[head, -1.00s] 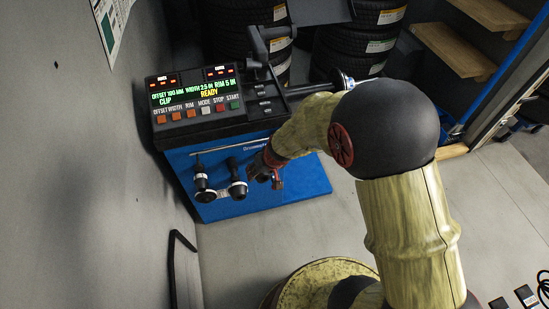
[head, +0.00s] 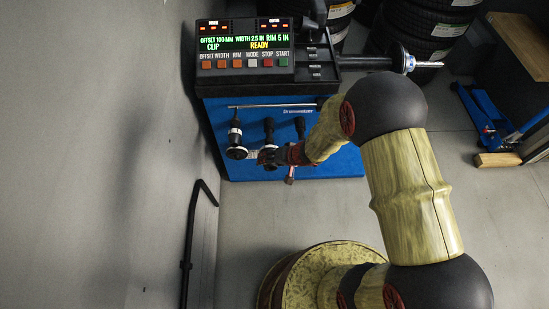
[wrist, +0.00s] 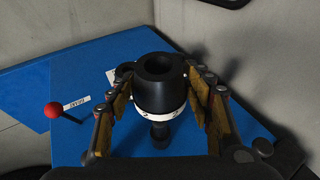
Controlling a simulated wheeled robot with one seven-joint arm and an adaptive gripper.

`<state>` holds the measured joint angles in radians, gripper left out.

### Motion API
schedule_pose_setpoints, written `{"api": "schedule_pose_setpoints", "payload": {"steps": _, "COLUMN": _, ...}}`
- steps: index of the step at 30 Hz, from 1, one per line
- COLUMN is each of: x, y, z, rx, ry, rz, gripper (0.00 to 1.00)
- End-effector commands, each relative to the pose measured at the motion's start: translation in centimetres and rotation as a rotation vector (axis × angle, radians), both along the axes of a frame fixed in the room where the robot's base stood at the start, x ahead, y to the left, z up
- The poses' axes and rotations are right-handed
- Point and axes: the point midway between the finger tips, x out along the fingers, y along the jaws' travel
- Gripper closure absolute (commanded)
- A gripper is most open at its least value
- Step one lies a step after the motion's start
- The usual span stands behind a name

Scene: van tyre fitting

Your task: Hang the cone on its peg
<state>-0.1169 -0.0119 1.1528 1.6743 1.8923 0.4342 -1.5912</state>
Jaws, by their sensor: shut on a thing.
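A black cone with a white band (wrist: 172,109) is gripped in the wrist view, its hollow end facing up in the picture. My gripper (wrist: 160,95) is shut on it, one finger on each side. In the head view my gripper (head: 277,155) and the dark cone (head: 266,157) are in front of the blue balancer panel, just below the middle black peg (head: 268,130). A black knobbed piece (wrist: 159,135) shows under the cone in the wrist view. I cannot tell whether the cone is around a peg or apart from it.
Another black piece with a white band (head: 235,139) hangs left of the held cone. A right peg (head: 300,127) stands beside my arm. A red ball knob (wrist: 53,109) is at left in the wrist view. The grey wall (head: 110,150) is close left.

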Motion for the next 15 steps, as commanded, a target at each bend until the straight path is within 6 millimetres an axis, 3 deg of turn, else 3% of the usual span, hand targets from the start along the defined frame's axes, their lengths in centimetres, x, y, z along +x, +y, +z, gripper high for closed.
{"api": "schedule_pose_setpoints", "payload": {"steps": 15, "x": 0.37, "y": 0.12, "z": -0.58, "rx": 0.024, "ry": -0.005, "rz": -0.017, "gripper": 0.77}}
